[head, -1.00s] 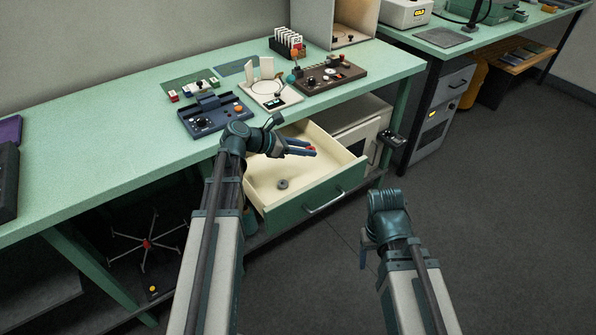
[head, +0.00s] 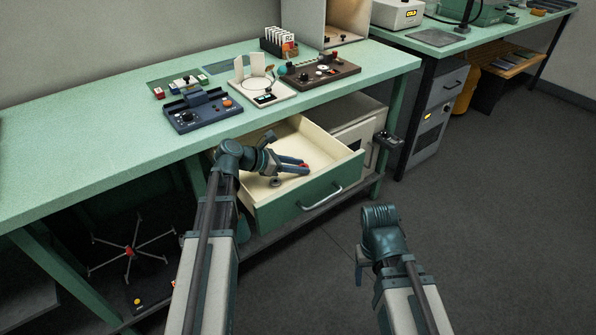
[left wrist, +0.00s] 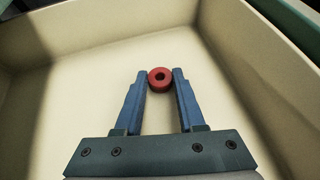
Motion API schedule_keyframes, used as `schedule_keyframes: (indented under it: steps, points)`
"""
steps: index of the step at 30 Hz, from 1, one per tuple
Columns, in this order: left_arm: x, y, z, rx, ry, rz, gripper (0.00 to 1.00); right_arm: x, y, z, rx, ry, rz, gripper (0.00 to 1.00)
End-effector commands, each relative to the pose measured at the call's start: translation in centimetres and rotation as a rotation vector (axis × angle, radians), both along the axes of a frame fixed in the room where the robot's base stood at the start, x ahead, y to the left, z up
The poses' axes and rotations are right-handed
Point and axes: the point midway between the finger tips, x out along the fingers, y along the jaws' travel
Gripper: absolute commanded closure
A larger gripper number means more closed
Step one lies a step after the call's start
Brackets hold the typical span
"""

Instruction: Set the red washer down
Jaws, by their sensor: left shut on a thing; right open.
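The red washer (left wrist: 160,78) is a thick ring with a dark hole, pinched between the fingertips of my left gripper (left wrist: 160,80) in the left wrist view. In the head view the washer (head: 304,166) shows as a small red spot at the tips of my left gripper (head: 303,168). The gripper is inside the open drawer (head: 330,163), over its cream floor. I cannot tell whether the washer touches the floor. A dark grey washer (head: 276,182) lies in the drawer, partly hidden by my left gripper. My right gripper (head: 360,275) hangs away from the bench, over the floor.
The drawer's green front with its handle (head: 322,198) faces the room. On the green bench (head: 110,155) above stand a blue control box (head: 200,112), a white device (head: 262,92) and a brown panel (head: 322,72). The bench's left part is clear.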

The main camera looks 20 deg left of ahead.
Motion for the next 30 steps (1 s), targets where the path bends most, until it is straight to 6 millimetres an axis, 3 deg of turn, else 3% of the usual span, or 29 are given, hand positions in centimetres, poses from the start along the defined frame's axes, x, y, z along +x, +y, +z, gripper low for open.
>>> schedule_keyframes:
  steps: [9,10,15,26,30]
  points:
    - [0.0,0.0,-0.3,0.0,0.0,0.0,1.0,0.0,0.0,-0.3,0.0,0.0,0.0,0.33]
    - [0.0,0.0,-0.2,0.0,0.0,0.0,0.58,0.0,0.0,-0.2,0.0,0.0,0.0,0.33]
    - [0.0,0.0,-0.1,0.0,0.0,0.0,0.31,0.0,0.0,-0.1,0.0,0.0,0.0,0.33]
    - [0.0,0.0,0.4,0.0,0.0,0.0,0.31,0.0,0.0,0.4,0.0,0.0,0.0,0.33]
    - [-1.3,1.5,1.7,-0.001,0.001,0.004,0.31,0.0,0.0,1.7,0.0,0.0,0.0,0.33]
